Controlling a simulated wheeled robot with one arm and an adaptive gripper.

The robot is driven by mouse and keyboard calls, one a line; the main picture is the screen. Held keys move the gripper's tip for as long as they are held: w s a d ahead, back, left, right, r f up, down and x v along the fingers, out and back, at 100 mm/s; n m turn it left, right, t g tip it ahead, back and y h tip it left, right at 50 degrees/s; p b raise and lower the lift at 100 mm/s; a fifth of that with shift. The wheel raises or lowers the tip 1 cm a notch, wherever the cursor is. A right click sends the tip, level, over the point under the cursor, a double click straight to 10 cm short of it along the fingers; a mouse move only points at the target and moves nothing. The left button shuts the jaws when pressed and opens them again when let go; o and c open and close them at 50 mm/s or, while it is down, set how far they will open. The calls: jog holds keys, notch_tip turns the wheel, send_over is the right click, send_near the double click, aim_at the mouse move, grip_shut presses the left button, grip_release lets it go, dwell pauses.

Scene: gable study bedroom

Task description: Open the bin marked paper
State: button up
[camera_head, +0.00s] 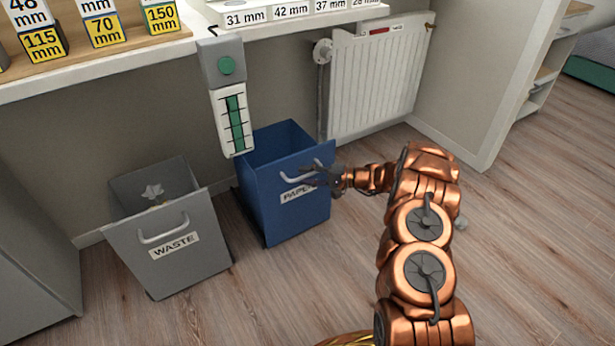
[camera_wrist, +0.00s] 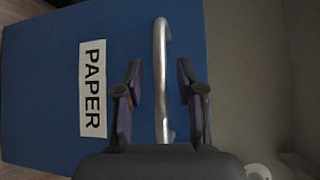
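The blue bin (camera_head: 262,201) marked PAPER stands on the floor below the counter, with its label partly behind my gripper in the head view. In the wrist view its blue front (camera_wrist: 45,90), PAPER label (camera_wrist: 93,88) and metal bar handle (camera_wrist: 160,75) show clearly. My gripper (camera_head: 322,175) is at the upper front of this bin. In the wrist view my gripper (camera_wrist: 160,90) is open, with one finger on each side of the handle and a gap on both sides. The bin's top looks open in the head view, its inside mostly hidden.
A grey bin (camera_head: 170,270) marked WASTE, with its own handle, stands to the left. A white radiator (camera_head: 375,80) is on the wall behind to the right. A hanging white and green gauge (camera_head: 235,120) is above the blue bin. Wooden floor is clear in front.

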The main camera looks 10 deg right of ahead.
jog(key=shift+c, duration=0.3)
grip_shut()
dwell(0.3)
